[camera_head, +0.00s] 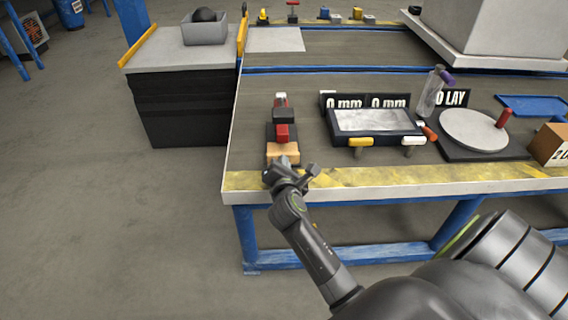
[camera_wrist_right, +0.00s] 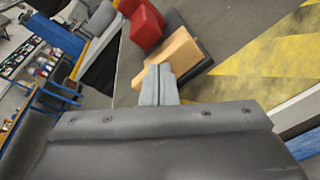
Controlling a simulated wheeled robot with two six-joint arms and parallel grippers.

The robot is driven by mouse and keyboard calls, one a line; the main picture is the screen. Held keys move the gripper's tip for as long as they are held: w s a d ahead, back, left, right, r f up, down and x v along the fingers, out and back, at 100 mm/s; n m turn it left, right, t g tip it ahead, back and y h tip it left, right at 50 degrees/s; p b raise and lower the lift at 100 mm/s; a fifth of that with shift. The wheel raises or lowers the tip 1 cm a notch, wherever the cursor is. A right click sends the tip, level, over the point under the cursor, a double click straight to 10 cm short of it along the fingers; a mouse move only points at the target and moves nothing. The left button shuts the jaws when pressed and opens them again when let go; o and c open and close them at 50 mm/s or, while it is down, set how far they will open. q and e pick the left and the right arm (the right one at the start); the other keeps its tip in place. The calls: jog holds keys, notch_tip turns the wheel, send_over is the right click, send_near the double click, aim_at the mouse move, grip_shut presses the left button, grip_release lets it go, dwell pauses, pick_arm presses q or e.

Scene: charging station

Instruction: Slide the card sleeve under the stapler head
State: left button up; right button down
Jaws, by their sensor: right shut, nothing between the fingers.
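The stapler (camera_head: 284,131) stands on a dark base near the left end of the table, with red and black parts. The tan card sleeve (camera_head: 283,153) lies at the near end of that base, in front of the red part. In the right wrist view the tan sleeve (camera_wrist_right: 180,52) sits on the dark plate beside the red stapler part (camera_wrist_right: 142,24). My right gripper (camera_head: 284,164) is shut and empty at the near edge of the sleeve. Its fingertips (camera_wrist_right: 158,70) are close against the sleeve; whether they touch is unclear. My left gripper is not in view.
A yellow-striped edge (camera_head: 375,183) runs along the table front. A black framed tray (camera_head: 375,122) with yellow and white handles lies to the right. Beyond it are a round grey plate (camera_head: 473,131) and a cardboard box (camera_head: 548,144). Bare table lies between stapler and tray.

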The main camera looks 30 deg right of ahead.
jog(key=shift+w+d, duration=0.2)
jog(key=shift+w, duration=0.15)
jog(key=shift+s, duration=0.1)
